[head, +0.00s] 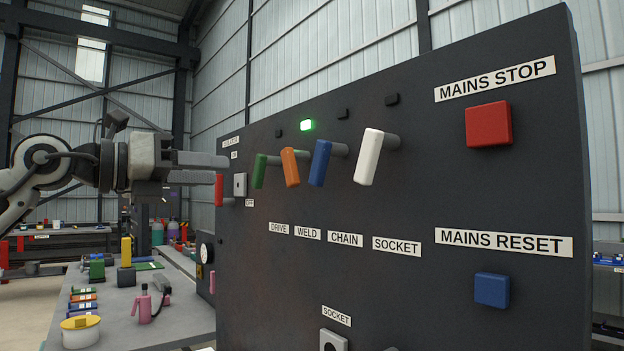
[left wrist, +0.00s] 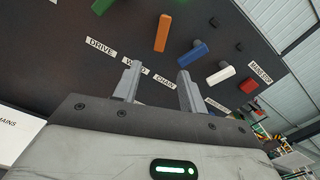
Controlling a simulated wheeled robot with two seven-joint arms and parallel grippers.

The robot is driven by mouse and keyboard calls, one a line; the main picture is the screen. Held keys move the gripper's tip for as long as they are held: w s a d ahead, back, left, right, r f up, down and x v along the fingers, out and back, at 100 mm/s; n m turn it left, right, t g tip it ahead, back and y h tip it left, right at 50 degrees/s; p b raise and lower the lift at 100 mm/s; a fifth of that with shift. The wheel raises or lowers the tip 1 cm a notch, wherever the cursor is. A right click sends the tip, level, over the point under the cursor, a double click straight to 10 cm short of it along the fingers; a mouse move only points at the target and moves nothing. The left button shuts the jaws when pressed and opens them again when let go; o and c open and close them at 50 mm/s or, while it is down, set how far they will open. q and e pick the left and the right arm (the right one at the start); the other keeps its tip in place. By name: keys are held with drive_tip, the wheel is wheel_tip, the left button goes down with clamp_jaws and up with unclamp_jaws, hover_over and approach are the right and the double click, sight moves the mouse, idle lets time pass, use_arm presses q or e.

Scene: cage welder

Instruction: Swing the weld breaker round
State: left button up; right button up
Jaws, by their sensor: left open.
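The weld breaker is the orange lever (head: 290,167), second from the left on the dark upright panel (head: 330,275), above the label WELD (head: 307,234). Its handle hangs down from a grey pivot. It also shows in the left wrist view as the orange lever (left wrist: 162,33). A green lamp (head: 306,125) above it is lit. My left gripper (head: 218,170) is open and empty, left of the levers and apart from the orange one. In the left wrist view its fingers (left wrist: 157,88) stand apart with panel between them. My right gripper is not in view.
Green (head: 259,171), blue (head: 320,163) and white (head: 368,157) levers flank the orange one. A red handle (head: 219,189) is by the gripper. A red MAINS STOP button (head: 488,124) and blue MAINS RESET button (head: 491,290) are right. A cluttered bench (head: 185,318) stands left.

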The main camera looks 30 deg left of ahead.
use_arm(q)
drive_tip(key=p, duration=0.3)
approach(287, 174)
drive_tip(key=p+x, duration=0.3)
drive_tip(key=x, duration=0.6)
drive_tip(key=shift+w+d+r+p, duration=0.15)
drive_tip(key=shift+w+p, duration=0.1)
drive_tip(key=shift+p, duration=0.15)
drive_tip(key=shift+w+d, duration=0.25)
drive_tip(key=shift+w, duration=0.4)
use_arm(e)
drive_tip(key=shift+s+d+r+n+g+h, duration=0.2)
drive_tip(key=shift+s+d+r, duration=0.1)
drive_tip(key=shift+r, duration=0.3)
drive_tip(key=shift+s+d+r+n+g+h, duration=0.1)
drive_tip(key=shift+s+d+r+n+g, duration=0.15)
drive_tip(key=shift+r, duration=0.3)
use_arm(q)
clamp_jaws()
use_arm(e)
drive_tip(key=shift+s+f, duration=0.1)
